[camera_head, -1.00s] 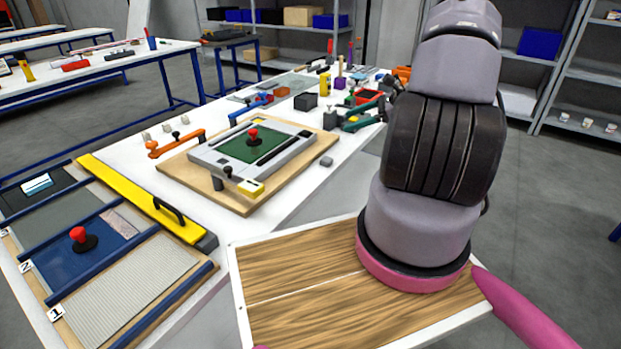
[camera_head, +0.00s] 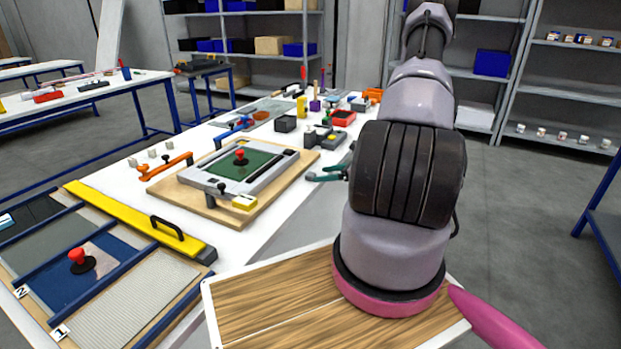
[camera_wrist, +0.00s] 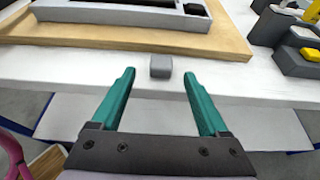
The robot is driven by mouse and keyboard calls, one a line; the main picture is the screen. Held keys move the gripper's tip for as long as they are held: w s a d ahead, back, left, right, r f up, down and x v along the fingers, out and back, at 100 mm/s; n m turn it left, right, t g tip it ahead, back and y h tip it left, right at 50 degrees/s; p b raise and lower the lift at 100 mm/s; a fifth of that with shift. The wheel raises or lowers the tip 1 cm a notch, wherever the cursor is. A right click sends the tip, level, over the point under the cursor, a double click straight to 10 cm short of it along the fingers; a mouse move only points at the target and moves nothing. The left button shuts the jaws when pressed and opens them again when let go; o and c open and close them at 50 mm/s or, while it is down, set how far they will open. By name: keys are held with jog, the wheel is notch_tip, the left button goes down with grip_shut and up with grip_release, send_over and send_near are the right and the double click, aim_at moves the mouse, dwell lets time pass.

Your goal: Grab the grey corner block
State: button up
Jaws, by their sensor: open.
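The grey corner block (camera_wrist: 161,66) is a small light-grey cube on the white tabletop, near its front edge in the wrist view. My gripper (camera_wrist: 158,76) is open, with its teal fingers pointing toward the block, one to each side of it in the picture. The block appears just past the fingertips, with nothing held between them. In the head view, my gripper (camera_head: 325,171) is beside the table's right edge, partly hidden by my arm. I cannot make out the block there.
A wooden board (camera_head: 216,208) with a grey frame fixture (camera_head: 205,177) lies just beyond the block. Grey blocks with a yellow part (camera_wrist: 285,35) stand to the right in the wrist view. White tabletop around the block is clear.

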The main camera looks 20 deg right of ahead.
aim_at(314, 175)
jog(key=x, duration=0.4)
jog(key=shift+w+r, duration=0.1)
jog(key=shift+w, duration=0.05)
grip_shut()
